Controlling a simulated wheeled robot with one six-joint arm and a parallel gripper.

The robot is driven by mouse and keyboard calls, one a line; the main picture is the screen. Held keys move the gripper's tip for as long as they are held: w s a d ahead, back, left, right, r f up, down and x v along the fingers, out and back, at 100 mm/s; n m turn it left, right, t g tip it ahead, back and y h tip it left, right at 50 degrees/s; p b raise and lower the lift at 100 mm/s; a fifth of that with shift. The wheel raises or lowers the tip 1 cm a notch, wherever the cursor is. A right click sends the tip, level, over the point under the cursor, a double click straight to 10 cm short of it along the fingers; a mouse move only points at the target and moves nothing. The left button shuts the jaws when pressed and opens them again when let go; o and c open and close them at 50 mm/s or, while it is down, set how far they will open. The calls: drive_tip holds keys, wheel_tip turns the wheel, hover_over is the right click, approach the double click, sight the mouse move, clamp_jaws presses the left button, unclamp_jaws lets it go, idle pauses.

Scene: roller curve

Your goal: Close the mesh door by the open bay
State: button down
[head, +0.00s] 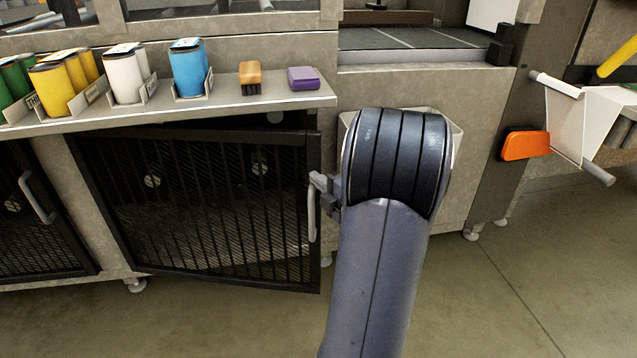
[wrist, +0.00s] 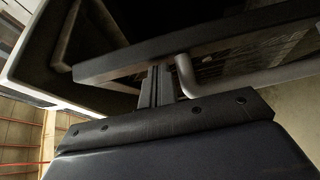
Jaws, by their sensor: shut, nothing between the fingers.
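The black mesh door (head: 200,215) is below the shelf in the head view. It stands ajar, its right side swung out from the cabinet and a dark gap showing along its top. Its grey bar handle (head: 312,215) is upright at the right edge. My gripper (head: 325,188) is shut and empty at the door's right edge, close beside the handle. My arm hides part of it. In the wrist view, the gripper (wrist: 158,82) is next to the curved handle (wrist: 186,76) and reaches the door's dark frame (wrist: 200,45). Whether it touches cannot be told.
Another mesh door (head: 45,225) with a handle is at the far left. The shelf (head: 190,112) above holds several coloured canisters, an orange brush (head: 250,78) and a purple block (head: 303,78). A pale bin (head: 455,140) is behind my arm. Floor in front is clear.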

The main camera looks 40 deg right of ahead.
drive_tip(key=w+d, duration=0.5)
drive_tip(key=shift+d, duration=0.35)
drive_tip(key=shift+a, duration=0.1)
